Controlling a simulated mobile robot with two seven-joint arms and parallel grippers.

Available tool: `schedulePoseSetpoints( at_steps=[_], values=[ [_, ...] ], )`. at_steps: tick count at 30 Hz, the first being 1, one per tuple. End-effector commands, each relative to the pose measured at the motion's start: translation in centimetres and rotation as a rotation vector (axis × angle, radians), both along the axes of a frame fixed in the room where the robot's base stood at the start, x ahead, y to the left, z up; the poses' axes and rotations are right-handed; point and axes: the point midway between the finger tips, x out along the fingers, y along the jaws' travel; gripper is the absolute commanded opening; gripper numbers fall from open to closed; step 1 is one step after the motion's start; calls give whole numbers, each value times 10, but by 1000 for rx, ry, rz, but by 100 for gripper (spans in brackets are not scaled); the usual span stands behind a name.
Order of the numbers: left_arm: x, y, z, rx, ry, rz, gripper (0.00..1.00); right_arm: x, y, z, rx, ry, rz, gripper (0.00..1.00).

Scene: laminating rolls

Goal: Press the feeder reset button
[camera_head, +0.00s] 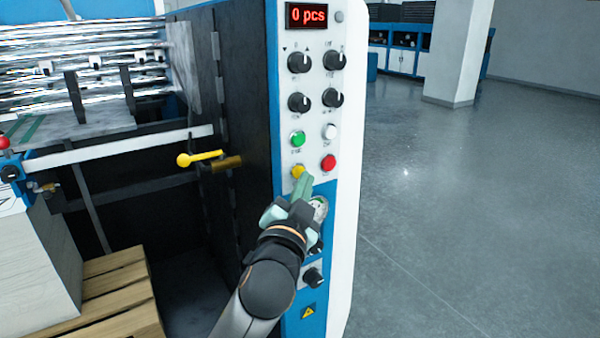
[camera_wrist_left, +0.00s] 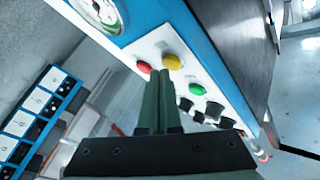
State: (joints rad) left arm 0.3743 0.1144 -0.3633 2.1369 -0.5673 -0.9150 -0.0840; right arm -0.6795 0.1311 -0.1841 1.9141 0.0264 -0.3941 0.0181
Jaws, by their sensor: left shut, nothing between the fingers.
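The control panel (camera_head: 313,120) on the machine's side carries a green button (camera_head: 298,139), a white button (camera_head: 330,131), a red button (camera_head: 328,162) and a yellow button (camera_head: 298,171). Their labels are too small to read, so I cannot tell which is the feeder reset. My left gripper (camera_head: 303,180) is shut and empty, its tips just below the yellow button. In the left wrist view the closed fingers (camera_wrist_left: 160,76) point toward the yellow button (camera_wrist_left: 172,61), with the red button (camera_wrist_left: 143,67) and green button (camera_wrist_left: 195,90) beside it. I cannot tell whether they touch. My right gripper is not in view.
Above the buttons are black knobs (camera_head: 299,62) and a display (camera_head: 307,15) reading 0 pcs. A gauge (camera_wrist_left: 97,12) sits below the buttons, partly behind my gripper. A yellow-handled lever (camera_head: 200,158) sticks out at left. Open floor (camera_head: 460,210) lies to the right.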

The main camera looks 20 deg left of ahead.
Motion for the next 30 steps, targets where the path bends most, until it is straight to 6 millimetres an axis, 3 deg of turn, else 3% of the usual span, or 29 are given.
schedulePoseSetpoints(
  at_steps=[30],
  values=[
    [5,7,-1,1,2,1,0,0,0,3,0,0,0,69]
  ],
)
